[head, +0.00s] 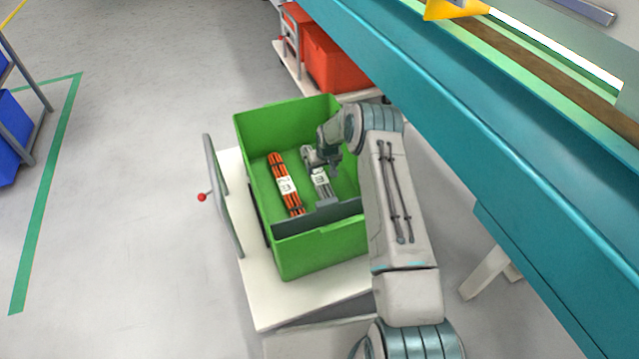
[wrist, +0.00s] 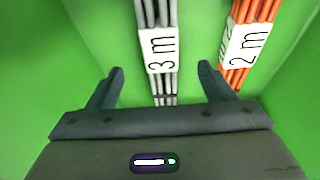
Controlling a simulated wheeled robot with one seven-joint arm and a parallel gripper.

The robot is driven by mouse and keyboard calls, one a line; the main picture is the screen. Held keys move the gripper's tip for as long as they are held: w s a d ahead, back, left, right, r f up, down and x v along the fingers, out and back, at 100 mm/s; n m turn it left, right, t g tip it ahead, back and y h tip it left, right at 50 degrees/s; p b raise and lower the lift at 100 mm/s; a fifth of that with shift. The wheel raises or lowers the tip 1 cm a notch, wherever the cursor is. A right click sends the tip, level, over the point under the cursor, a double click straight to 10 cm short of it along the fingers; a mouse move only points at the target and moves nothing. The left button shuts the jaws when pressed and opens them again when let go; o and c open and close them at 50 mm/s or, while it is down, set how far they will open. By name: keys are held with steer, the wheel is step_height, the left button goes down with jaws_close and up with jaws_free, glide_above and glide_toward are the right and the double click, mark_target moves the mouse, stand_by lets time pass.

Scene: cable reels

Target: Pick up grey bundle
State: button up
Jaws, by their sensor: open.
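The grey bundle (wrist: 160,52) lies on the floor of the green crate, with a white label reading "3 m". In the head view the grey bundle (head: 321,186) is partly hidden by my arm. My gripper (wrist: 160,82) is inside the crate, open, with its fingers on either side of the bundle's line in the wrist view. In the head view my gripper (head: 323,160) is over the far part of the bundle. I cannot tell whether the fingers touch it.
An orange bundle (head: 284,184) labelled "2 m" lies left of the grey one in the green crate (head: 318,250); in the wrist view the orange bundle (wrist: 243,40) is close to the right finger. A grey divider crosses the crate. A teal conveyor (head: 480,130) runs along the right.

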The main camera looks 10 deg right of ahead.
mark_target(320, 177)
steer(key=b+x, duration=0.4)
steer(key=x, duration=0.4)
steer(key=shift+w+f, duration=0.25)
steer(key=shift+f, duration=0.1)
steer(key=shift+r, duration=0.1)
steer(key=c, duration=1.4)
